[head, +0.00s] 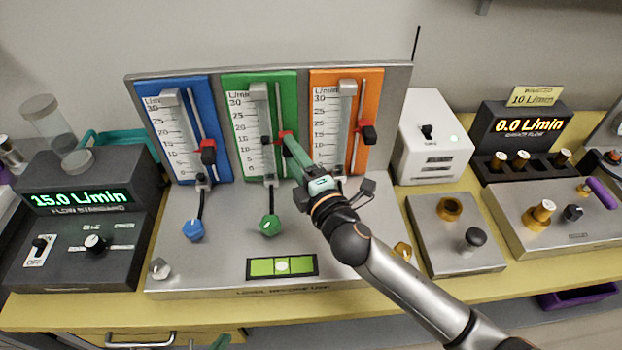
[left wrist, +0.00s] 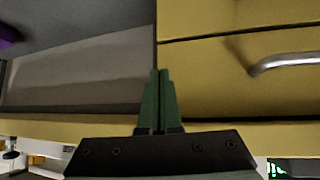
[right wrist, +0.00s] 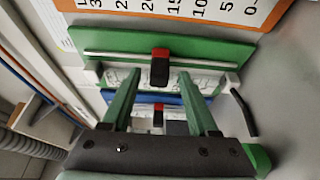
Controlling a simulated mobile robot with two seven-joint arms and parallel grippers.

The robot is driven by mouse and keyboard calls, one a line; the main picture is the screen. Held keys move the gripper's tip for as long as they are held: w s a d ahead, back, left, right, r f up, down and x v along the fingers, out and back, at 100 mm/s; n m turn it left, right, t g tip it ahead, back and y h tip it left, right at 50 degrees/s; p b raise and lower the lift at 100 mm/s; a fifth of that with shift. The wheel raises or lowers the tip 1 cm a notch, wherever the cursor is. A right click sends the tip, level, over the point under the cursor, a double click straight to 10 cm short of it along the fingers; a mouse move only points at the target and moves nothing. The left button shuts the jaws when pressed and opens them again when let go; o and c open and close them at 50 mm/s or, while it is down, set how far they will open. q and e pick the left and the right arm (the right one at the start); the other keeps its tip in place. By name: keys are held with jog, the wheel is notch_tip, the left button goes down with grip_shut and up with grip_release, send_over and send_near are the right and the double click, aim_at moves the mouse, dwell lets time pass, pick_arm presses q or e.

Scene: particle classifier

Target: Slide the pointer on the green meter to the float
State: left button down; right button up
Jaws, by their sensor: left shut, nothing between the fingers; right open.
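The green meter (head: 232,84) is the middle panel on the upright board. Its red and black pointer (head: 284,135) sits on a vertical rail right of the scale. The dark float (head: 266,140) shows in its tube near the 15 mark, at about the pointer's height. My right gripper (head: 288,140) is at the pointer. In the right wrist view the pointer (right wrist: 160,66) lies between its open fingers (right wrist: 157,76), which are not closed on it. My left gripper (head: 220,342) barely shows at the head view's bottom edge. Its fingers (left wrist: 159,74) are shut and empty in the left wrist view.
The blue meter (head: 160,88) and orange meter (head: 375,82) stand close on either side, with red pointers sticking out. Blue (head: 194,230) and green (head: 270,226) knobs stand below. The left wrist view shows a yellow drawer (left wrist: 225,70) with a metal handle (left wrist: 285,62).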

pick_arm(q)
jog(key=shift+f+b, duration=0.35)
jog(key=shift+b, duration=0.05)
pick_arm(e)
jog(key=v, duration=1)
